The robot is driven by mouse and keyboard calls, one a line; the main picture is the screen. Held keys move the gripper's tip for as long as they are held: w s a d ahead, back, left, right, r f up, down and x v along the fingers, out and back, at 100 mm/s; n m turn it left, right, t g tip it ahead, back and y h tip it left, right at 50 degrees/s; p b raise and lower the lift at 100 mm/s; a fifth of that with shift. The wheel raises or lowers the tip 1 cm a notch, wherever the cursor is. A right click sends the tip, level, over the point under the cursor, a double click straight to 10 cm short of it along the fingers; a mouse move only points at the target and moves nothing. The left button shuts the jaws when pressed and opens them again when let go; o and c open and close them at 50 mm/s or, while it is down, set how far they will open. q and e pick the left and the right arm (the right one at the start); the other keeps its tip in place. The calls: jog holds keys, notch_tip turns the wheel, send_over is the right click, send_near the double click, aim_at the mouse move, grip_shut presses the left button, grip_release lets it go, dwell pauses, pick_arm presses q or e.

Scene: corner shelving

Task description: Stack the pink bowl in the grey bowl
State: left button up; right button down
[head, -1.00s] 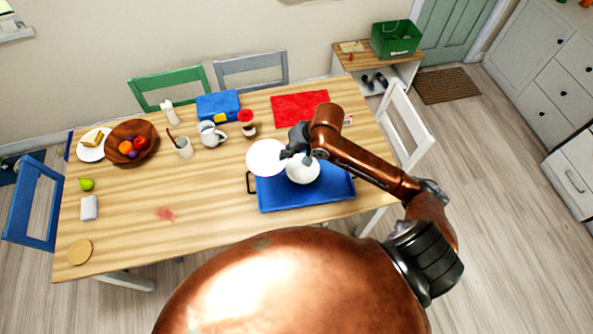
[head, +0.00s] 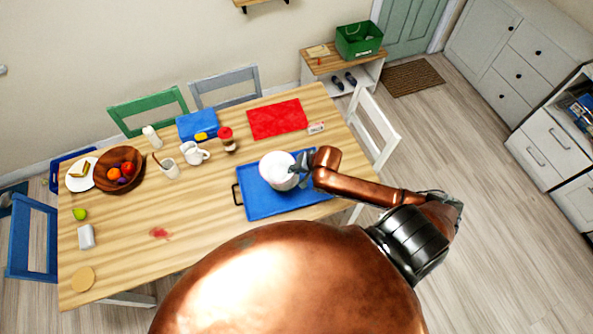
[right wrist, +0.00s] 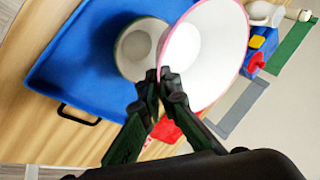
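The pink bowl, white inside with a thin pink rim, shows large in the right wrist view (right wrist: 212,45). My right gripper (right wrist: 165,78) is shut on its rim. In the head view the pink bowl (head: 277,163) is held over the blue tray, with my right gripper (head: 299,164) at its right side. The grey bowl (right wrist: 135,48) stands on the tray and is partly covered by the pink bowl in the right wrist view. In the head view the pink bowl mostly hides it. I cannot tell whether the bowls touch. My left gripper is out of view.
The blue tray (head: 265,208) has dark handles and lies on the wooden table (head: 205,222). A red mat (head: 277,118), a jar with a red lid (head: 227,140), a white pitcher (head: 196,153) and a mug (head: 169,169) stand beyond it.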

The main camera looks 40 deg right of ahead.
jog(key=w+d+f, duration=0.1)
jog(key=f, duration=0.2)
jog(key=d+f, duration=0.1)
jog(key=f, duration=0.1)
jog(key=w+d+f, duration=0.1)
jog(key=f, duration=0.2)
jog(key=shift+w+d+f, duration=0.3)
jog(key=shift+w, duration=0.05)
jog(key=shift+f, duration=0.15)
jog(key=shift+f, duration=0.45)
jog(key=c, duration=2.2)
grip_release()
jog(key=shift+o, duration=0.2)
